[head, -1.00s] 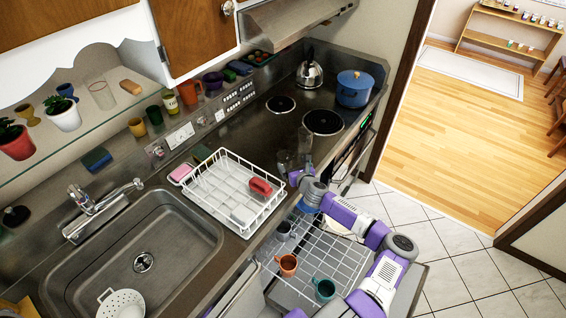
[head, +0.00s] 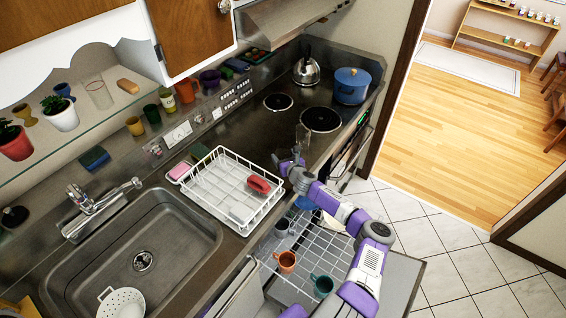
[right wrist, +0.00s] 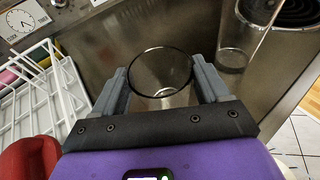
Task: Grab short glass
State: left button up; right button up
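The short glass (right wrist: 163,98) is clear and stands on the dark counter between the dish rack and the hob. In the right wrist view its round rim lies between the two fingers of my right gripper (right wrist: 160,80). The fingers are apart, one on each side of the glass; I cannot tell whether they touch it. In the head view my right gripper (head: 288,163) is at the counter's front edge and mostly hides this glass. A taller clear glass (right wrist: 246,40) stands close by on the right; it also shows in the head view (head: 303,138). My left gripper is not in view.
The white dish rack (head: 205,196) with a red item (head: 259,186) is just left of my right gripper. Hob coils, a kettle (head: 306,70) and a blue pot (head: 351,86) are behind. Below, a pulled-out wire rack (head: 325,250) holds an orange mug (head: 285,261) and a teal mug (head: 321,286).

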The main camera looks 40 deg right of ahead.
jog(key=c, duration=0.8)
